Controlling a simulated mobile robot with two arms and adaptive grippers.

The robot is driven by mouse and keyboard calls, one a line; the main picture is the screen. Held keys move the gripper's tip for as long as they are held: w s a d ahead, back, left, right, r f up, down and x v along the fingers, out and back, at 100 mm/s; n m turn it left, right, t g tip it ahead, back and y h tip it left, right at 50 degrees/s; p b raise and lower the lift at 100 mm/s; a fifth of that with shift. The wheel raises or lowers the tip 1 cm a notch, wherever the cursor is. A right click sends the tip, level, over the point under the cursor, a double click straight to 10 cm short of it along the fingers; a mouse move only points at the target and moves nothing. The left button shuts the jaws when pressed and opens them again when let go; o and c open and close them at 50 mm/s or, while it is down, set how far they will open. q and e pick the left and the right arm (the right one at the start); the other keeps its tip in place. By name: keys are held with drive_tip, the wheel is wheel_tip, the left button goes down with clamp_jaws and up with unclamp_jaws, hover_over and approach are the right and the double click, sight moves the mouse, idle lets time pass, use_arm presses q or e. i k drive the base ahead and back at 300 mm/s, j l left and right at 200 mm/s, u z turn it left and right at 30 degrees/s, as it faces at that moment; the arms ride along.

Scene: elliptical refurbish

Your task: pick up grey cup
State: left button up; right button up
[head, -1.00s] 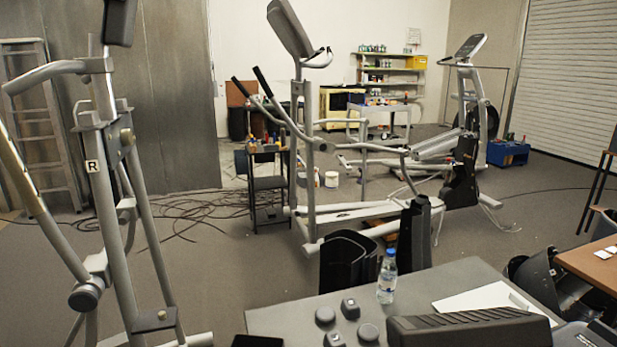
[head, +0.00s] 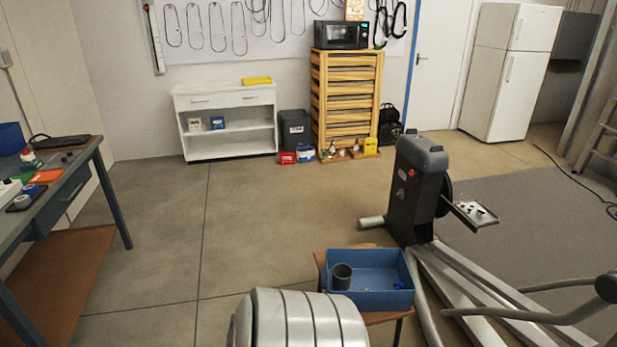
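A dark grey cup (head: 342,276) stands upright in the left part of a shallow blue bin (head: 385,300). Its rim and upper side show above the bin's floor. The bin rests on a low wooden stool or small table (head: 372,318) in the lower middle of the head view. Small blue bits lie in the bin to the right of the cup. Neither of my grippers is in view.
A dark grey machine housing (head: 415,190) with long metal rails (head: 470,290) stands right of the bin. A workbench (head: 60,190) is at the left. A white shelf unit (head: 226,120) and wooden drawer stack (head: 346,100) line the wall. Middle floor is clear.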

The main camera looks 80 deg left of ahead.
sight(342, 275)
drive_tip(key=u, duration=0.45)
drive_tip(key=k+j+u, duration=0.1)
drive_tip(key=u, duration=0.3)
drive_tip(key=j+u, duration=0.1)
drive_tip(key=u, duration=0.35)
drive_tip(key=j+u, duration=0.1)
drive_tip(key=u, duration=0.35)
drive_tip(key=j+u, duration=0.15)
drive_tip(key=u, duration=0.3)
drive_tip(key=i+l+u, duration=0.1)
drive_tip(key=i+l, duration=0.15)
drive_tip(key=i, duration=0.15)
drive_tip(key=i+l+u, duration=0.15)
drive_tip(key=i+l, duration=0.15)
drive_tip(key=i, duration=0.05)
